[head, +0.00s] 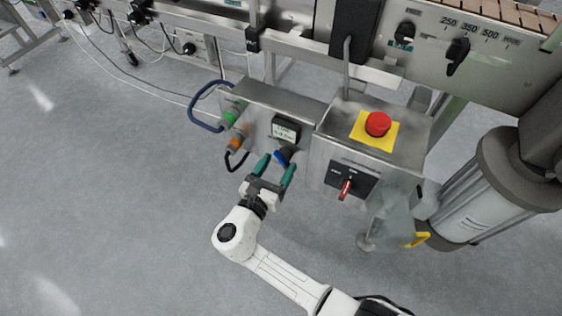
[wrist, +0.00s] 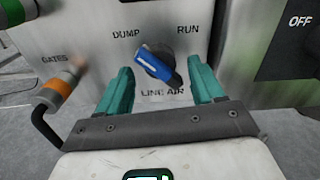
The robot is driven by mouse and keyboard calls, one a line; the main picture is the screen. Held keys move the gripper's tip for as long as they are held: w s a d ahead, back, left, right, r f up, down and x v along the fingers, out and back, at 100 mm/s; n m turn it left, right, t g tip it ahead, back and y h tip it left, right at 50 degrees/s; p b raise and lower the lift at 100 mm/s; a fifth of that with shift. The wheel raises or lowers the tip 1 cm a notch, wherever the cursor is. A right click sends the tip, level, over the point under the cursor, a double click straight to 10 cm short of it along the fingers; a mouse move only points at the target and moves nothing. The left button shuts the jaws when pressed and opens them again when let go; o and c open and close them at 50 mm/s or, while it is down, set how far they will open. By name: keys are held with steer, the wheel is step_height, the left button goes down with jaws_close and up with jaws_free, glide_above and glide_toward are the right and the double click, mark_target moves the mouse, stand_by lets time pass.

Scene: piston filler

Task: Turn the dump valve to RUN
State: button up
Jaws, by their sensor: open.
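The dump valve (wrist: 158,64) has a blue lever on a dark round hub, set in a grey panel. Its lever slants, with the blue end up and left toward the word DUMP; RUN is printed at the upper right and LINE AIR below. In the head view the valve (head: 282,156) is partly hidden by my gripper. My gripper (wrist: 161,76) is open, its teal fingers on either side of the lever, with a gap on each side in the wrist view. The gripper also shows in the head view (head: 277,165), in front of the panel.
An orange-banded fitting (wrist: 58,90) and a green fitting (head: 232,116) with hoses stick out left of the valve. A control box with a red stop button (head: 377,123) and red-handled switch (head: 345,189) stands close on the right. The floor at left is clear.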

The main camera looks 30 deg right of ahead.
mark_target(283, 157)
steer(key=shift+x, duration=1.2)
steer(key=shift+c, duration=0.4)
steer(key=c, duration=1)
